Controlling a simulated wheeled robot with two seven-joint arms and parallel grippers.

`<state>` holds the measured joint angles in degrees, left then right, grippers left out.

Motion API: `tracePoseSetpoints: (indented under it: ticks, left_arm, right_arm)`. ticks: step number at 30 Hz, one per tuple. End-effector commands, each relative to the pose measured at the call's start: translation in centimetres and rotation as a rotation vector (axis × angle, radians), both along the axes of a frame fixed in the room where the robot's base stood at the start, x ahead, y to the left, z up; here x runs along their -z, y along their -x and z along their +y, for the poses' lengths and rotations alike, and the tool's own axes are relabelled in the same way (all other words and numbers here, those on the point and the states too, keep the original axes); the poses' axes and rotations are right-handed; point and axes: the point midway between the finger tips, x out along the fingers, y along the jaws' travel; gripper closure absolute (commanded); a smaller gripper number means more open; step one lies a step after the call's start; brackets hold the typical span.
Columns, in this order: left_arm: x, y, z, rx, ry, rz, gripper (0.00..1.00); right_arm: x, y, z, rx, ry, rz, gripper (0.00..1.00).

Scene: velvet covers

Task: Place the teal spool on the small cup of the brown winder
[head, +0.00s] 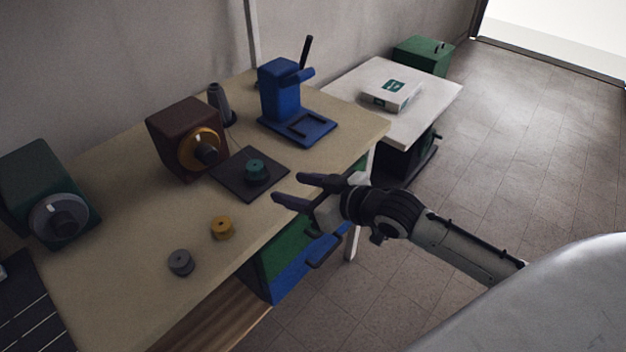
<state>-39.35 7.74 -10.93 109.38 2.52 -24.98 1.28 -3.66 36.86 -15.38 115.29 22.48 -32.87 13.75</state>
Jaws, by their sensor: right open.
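I cannot make out the small cup clearly. My right gripper (287,188) is open and empty, just right of the teal spool and apart from it, near the table's front edge. Its fingers point left toward the spool. My left gripper is not in view.
A gold spool (222,227) and a grey spool (180,262) stand nearer on the table (130,285). A green winder (45,195) is at the left. A blue stand (290,100) is behind the mat. A white side table (440,95) holds a white box (391,93).

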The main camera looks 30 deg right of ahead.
Motion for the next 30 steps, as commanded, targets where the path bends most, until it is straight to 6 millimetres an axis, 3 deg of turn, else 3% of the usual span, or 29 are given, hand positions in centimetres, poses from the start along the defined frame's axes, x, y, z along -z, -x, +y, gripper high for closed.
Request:
tracePoseSetpoints:
  ticks: [1, 6, 9, 12, 15, 17, 30]
  left_arm:
    - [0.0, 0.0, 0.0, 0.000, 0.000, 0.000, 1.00]
    - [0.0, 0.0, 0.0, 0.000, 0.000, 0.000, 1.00]
    - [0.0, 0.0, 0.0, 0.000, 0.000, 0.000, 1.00]
    - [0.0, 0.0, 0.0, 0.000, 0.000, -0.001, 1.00]
    - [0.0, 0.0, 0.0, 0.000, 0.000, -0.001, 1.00]
    - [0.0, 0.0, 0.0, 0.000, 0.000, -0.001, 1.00]
    - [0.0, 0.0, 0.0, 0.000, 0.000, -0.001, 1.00]
  right_arm:
    - [2.8, 1.7, 0.7, 0.009, -0.013, 0.041, 0.51]
    - [12.0, 9.1, 2.8, 0.055, -0.014, 0.169, 0.51]
    - [16.9, 14.8, 4.1, 0.086, -0.001, 0.257, 0.51]
    - [20.0, 19.5, 4.9, 0.109, 0.018, 0.327, 0.51]
    - [21.6, 22.3, 5.4, 0.120, 0.034, 0.367, 0.51]
    - [22.0, 23.1, 5.5, 0.123, 0.040, 0.378, 0.51]
    - [22.1, 23.3, 5.6, 0.122, 0.043, 0.381, 0.51]
